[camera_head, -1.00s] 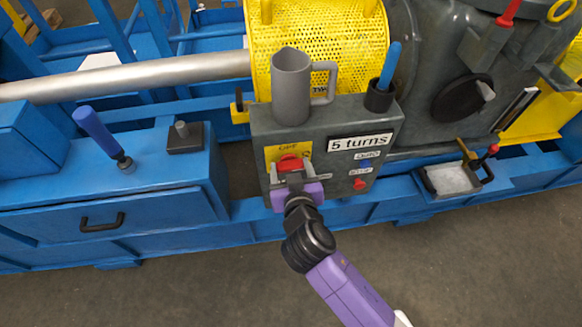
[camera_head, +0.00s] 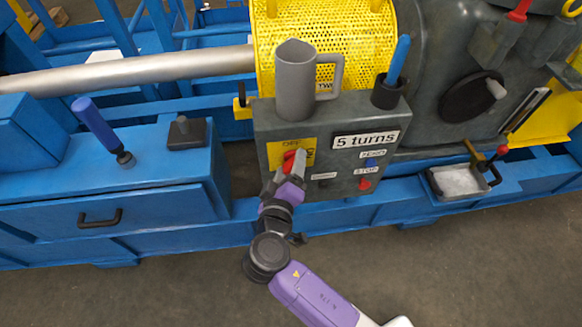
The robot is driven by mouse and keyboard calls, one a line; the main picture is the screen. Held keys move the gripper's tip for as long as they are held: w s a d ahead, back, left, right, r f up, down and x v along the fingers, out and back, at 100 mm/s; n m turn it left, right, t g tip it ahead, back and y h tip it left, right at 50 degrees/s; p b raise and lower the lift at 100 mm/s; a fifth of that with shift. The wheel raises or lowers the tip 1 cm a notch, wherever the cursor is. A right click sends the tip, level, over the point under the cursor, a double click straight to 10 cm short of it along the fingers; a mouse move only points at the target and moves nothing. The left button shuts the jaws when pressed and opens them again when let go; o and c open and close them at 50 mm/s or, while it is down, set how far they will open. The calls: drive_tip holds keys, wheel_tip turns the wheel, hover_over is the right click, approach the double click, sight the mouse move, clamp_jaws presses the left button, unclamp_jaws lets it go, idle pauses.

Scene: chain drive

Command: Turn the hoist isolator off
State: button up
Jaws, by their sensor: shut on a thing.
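The hoist isolator is a red rotary handle (camera_head: 289,158) on a yellow plate (camera_head: 307,146) on the front of the grey control box (camera_head: 264,122). The plate has "OFF" lettered along its top and a smaller mark at its right side that I cannot read clearly. My gripper (camera_head: 293,165) is shut on the red handle, coming from below. The jaws stand steeply, near upright with a tilt. They hide part of the handle, so its exact angle is hard to tell.
A grey jug (camera_head: 294,85) and a black cup (camera_head: 387,96) with a blue-handled tool stand on the box top. A red stop button (camera_head: 364,184) and a blue button (camera_head: 370,163) are right of the isolator. A blue lever (camera_head: 98,125) stands at left.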

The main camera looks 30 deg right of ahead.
drive_tip(key=n, duration=0.1)
drive_tip(key=n+h+b, duration=0.1)
drive_tip(key=n+h, duration=0.1)
drive_tip(key=shift+a+f+n+t, duration=0.2)
drive_tip(key=shift+f+n+t, duration=0.1)
drive_tip(key=shift+f+n+t+h+b, duration=0.1)
drive_tip(key=shift+n+t+h+b, duration=0.3)
drive_tip(key=shift+n, duration=0.8)
drive_tip(key=o, duration=1.4)
drive_tip(key=shift+c, duration=0.2)
drive_tip(key=v, duration=0.7)
drive_tip(key=shift+s+a, duration=0.25)
